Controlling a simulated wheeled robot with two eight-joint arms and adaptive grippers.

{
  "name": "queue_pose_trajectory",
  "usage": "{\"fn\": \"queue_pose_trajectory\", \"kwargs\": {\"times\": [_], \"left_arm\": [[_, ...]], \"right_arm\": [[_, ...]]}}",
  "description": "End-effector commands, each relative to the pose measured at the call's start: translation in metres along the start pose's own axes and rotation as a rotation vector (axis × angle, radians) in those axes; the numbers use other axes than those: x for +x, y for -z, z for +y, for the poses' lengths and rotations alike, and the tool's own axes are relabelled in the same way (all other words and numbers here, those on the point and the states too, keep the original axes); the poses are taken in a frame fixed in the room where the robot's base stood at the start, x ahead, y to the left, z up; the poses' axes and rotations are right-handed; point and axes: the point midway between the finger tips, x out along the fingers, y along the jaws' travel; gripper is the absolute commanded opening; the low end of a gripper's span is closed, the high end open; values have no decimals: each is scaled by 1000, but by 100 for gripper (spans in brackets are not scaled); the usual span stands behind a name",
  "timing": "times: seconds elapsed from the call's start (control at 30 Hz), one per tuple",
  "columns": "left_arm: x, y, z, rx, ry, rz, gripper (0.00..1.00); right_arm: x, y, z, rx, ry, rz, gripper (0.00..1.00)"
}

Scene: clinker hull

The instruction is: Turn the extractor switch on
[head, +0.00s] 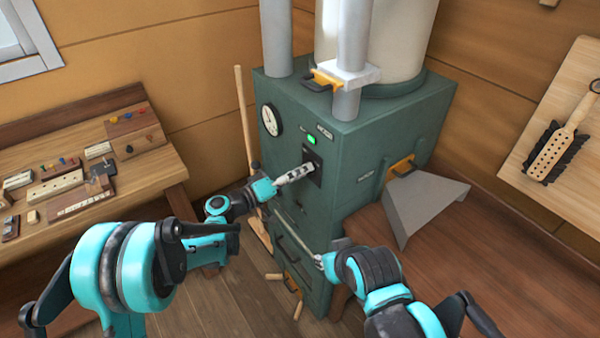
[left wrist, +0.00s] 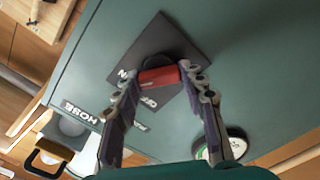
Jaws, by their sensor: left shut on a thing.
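The extractor switch is a red lever (left wrist: 158,77) on a dark square plate (left wrist: 180,45), fixed to the front of the green cabinet (head: 350,150). White letters on the plate are partly covered. My left gripper (head: 303,172) is at the dark switch panel (head: 314,160) and hides the lever in the head view. In the left wrist view its two fingers are closed on the lever, one at each end. A green lamp (head: 311,140) glows just above the panel. My right gripper (head: 322,259) is low in front of the cabinet; its finger opening is unclear.
A round gauge (head: 271,120) sits left of the panel. A broom handle (head: 243,110) leans left of the cabinet. A workbench (head: 165,165) with tools stands at left. A grey sloped chute (head: 420,200) juts out at right, near a wall board with a brush (head: 548,150).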

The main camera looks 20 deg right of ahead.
Motion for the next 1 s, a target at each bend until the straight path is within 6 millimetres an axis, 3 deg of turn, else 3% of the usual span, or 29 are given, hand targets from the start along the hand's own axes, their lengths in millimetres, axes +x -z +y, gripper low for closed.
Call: {"fn": "queue_pose_trajectory", "kwargs": {"times": [0.03,0.1,0.47,0.57,1.0], "left_arm": [[0,-1,0,3,1,-3,49],[0,-1,0,2,1,-2,62],[-5,0,0,0,1,0,62],[-18,0,-1,0,2,1,62],[-105,0,-1,1,2,1,62]], "right_arm": [[0,0,0,0,0,0,31],[0,0,0,0,0,0,31],[0,0,0,0,0,0,31],[0,0,0,0,0,0,31],[0,0,0,0,0,0,31]]}}
